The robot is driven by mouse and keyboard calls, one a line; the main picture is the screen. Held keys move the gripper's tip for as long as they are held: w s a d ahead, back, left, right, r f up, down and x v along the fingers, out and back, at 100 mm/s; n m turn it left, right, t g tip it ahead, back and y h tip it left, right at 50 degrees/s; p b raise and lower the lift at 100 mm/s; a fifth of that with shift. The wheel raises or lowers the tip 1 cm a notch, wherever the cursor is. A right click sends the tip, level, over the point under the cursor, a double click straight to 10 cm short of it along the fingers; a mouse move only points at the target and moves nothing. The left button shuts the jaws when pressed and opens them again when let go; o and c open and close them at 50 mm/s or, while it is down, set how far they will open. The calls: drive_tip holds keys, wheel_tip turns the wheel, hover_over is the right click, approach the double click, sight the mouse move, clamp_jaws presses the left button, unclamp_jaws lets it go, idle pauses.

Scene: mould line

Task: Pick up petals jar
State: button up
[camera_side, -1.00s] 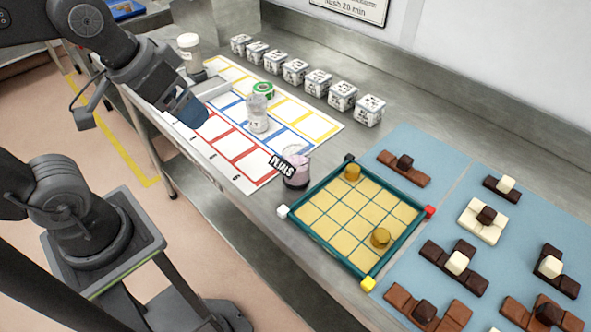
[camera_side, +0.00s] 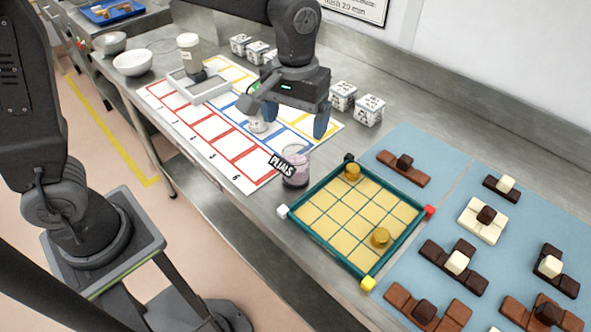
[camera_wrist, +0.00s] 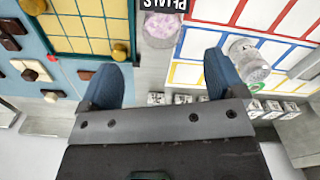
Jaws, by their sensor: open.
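The petals jar (camera_side: 295,168) is a small clear jar of pinkish-purple petals with a black "PETALS" label. It stands upright on the steel bench between the numbered sheet and the teal-framed grid. It also shows at the top of the wrist view (camera_wrist: 163,28). My gripper (camera_side: 294,118) is open and empty, with blue fingertips, behind the jar and above the sheet in the side view. In the wrist view the jar lies beyond and between the fingertips (camera_wrist: 163,78), apart from both.
Another clear jar (camera_wrist: 247,58) stands on the numbered sheet (camera_side: 240,160), close to my gripper. The teal-framed grid (camera_side: 322,242) with two gold pieces is right of the petals jar. Patterned white cubes (camera_side: 369,110) line the back.

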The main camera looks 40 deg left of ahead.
sight(293, 169)
wheel_tip(293, 169, down, 11)
drive_tip(key=shift+a+f, duration=0.1)
drive_tip(key=c, duration=0.9)
drive_tip(key=shift+r, duration=0.25)
